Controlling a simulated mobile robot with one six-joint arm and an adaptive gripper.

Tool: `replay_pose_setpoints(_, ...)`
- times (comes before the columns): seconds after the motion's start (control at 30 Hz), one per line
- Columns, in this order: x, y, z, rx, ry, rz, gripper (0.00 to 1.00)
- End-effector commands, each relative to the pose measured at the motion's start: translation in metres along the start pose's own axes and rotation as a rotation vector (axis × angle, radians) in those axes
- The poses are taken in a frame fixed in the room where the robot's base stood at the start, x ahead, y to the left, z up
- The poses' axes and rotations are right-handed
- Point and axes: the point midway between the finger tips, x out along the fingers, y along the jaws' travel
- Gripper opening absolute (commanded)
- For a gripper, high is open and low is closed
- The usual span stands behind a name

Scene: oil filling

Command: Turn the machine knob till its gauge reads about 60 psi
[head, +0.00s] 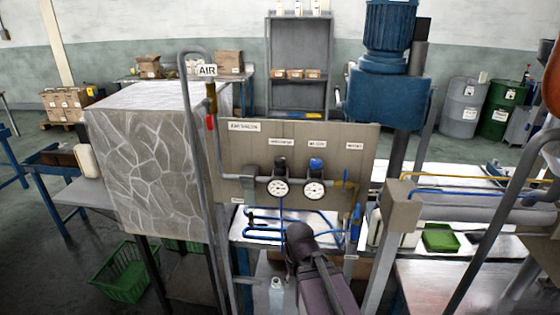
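A tan panel (240,190) in the head view carries two round white gauges side by side. A dark knob (280,164) sits above the left gauge (278,188). A blue-topped knob (317,164) sits above the right gauge (314,189). Small labels are above them, but they are too small to read surely, so I cannot tell which knob is the machine one. The needle readings are also too small to read. My arm reaches up from the bottom edge, its dark joint below the gauges. No gripper fingers show, and nothing visible touches either knob.
Blue hoses (290,215) run below the panel. A grey pipe (203,170) and a stone-patterned block (150,165) stand left. A blue motor (388,95) rises behind the panel's right end. A green basket (122,271) is on the floor.

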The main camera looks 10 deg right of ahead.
Motion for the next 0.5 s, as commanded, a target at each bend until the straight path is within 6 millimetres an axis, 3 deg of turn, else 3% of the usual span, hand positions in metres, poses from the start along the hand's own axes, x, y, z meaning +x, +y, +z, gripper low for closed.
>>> replay_pose_setpoints(0.13, 0.000, 0.000, 0.000, 0.000, 0.000, 0.000, 0.57)
replay_pose_setpoints(0.27, 0.000, 0.000, -0.001, 0.004, 0.001, 0.005, 0.93)
replay_pose_setpoints(0.5, -0.006, 0.009, -0.015, 0.073, 0.018, 0.097, 0.93)
